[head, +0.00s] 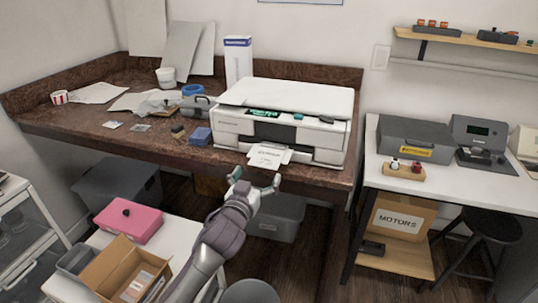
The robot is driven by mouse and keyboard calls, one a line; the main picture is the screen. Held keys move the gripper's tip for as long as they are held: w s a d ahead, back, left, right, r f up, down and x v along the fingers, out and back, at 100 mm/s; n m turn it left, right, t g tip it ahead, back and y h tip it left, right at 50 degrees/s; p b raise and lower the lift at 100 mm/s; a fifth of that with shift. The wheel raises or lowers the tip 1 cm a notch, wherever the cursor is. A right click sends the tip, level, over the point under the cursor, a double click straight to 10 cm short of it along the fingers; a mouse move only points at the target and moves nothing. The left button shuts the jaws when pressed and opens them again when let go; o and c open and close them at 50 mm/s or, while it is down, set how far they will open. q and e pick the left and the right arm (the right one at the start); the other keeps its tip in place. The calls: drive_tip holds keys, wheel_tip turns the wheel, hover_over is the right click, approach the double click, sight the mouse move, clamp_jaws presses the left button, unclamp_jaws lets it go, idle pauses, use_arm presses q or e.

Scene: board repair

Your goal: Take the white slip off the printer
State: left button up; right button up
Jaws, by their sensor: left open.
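The white printer (285,114) stands on the brown speckled counter at the middle of the head view. The white slip (268,155) lies at the printer's front slot, with faint print on it, and its near end reaches the counter's front edge. My left gripper (256,184) is open and empty, just below and in front of the slip. Its two fingers are spread apart, and I see no contact with the slip. My right gripper is not in view.
The brown counter (75,123) holds loose papers, cups and a blue box (200,136) left of the printer. Below are a pink box (129,219) and an open cardboard box (124,270). A white table (480,190) with a grey case (414,137) stands at right.

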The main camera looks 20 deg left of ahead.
sight(263, 164)
use_arm(q)
drive_tip(key=w, duration=0.5)
drive_tip(key=shift+w+f, duration=0.15)
drive_tip(key=c, duration=0.4)
